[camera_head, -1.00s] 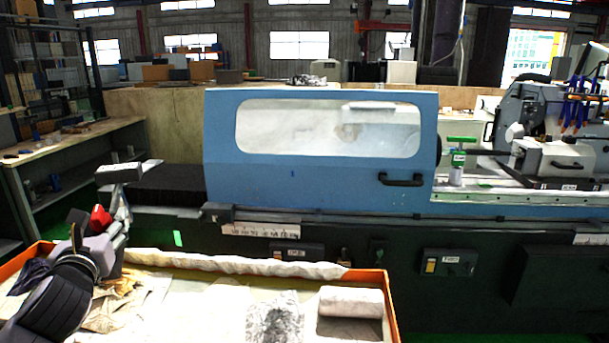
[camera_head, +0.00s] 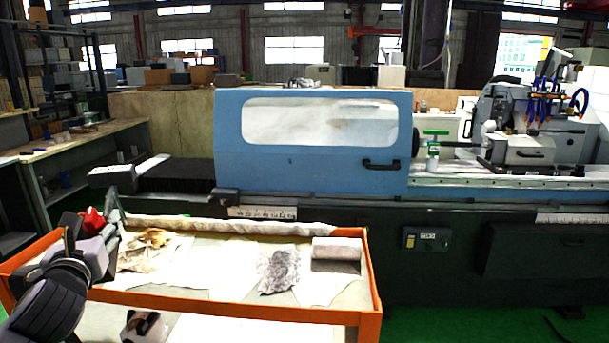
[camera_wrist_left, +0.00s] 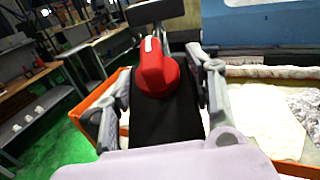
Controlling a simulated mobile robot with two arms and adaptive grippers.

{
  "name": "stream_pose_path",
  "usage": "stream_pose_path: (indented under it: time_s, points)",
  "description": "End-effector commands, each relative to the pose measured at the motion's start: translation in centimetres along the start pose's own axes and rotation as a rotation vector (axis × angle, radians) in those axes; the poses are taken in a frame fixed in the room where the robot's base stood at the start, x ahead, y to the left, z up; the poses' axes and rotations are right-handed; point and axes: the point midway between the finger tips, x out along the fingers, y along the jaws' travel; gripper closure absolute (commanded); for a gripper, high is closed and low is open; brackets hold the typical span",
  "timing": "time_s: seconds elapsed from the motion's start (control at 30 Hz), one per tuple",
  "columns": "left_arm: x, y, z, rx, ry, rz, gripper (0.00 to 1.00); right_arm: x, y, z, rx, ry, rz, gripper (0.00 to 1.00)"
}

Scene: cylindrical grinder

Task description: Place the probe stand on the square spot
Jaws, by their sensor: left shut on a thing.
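My left gripper (camera_head: 88,240) is at the left of the head view, by the left end of the orange cart. It is shut on a dark piece with a red knob (camera_head: 93,219), which I take for the probe stand. In the left wrist view the red knob (camera_wrist_left: 152,68) with a white mark sits between the two grey fingers (camera_wrist_left: 155,100). The black body below it is partly hidden by the gripper. I cannot make out the square spot in these frames. My right gripper is not in view.
A workbench (camera_head: 80,142) is at the left. Green floor is free at the right.

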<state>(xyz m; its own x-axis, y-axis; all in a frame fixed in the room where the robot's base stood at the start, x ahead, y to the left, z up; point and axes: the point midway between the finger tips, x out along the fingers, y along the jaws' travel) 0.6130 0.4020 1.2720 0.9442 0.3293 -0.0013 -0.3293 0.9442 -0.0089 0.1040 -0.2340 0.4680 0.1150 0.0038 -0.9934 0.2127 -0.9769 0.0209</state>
Motion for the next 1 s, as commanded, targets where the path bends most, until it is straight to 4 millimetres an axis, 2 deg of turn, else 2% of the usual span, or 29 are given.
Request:
stream_pose_path:
  time_s: [0.1,0.23,0.37,0.5,0.6,0.8,1.0]
  points:
    - [-1.3,-0.8,-0.5,0.002,-0.014,-0.02,1.0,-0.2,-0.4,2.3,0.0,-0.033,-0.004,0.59]
    - [-2.6,-1.8,-1.7,0.002,-0.012,-0.042,1.0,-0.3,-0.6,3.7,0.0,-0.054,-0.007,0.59]
    - [-4.2,-2.8,-3.0,0.002,-0.012,-0.067,1.0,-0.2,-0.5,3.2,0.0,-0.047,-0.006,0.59]
    - [-6.3,-4.3,-4.9,0.001,-0.011,-0.1,1.0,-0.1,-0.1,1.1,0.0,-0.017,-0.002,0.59]
    - [-8.1,-5.6,-6.5,0.0,-0.009,-0.13,1.0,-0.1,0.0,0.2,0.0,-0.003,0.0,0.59]
    - [-13.3,-9.1,-11.3,-0.003,-0.002,-0.21,1.0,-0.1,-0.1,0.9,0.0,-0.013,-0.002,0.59]
    - [-17.4,-12.0,-14.7,-0.004,-0.005,-0.273,1.0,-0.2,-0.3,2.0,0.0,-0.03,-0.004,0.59]
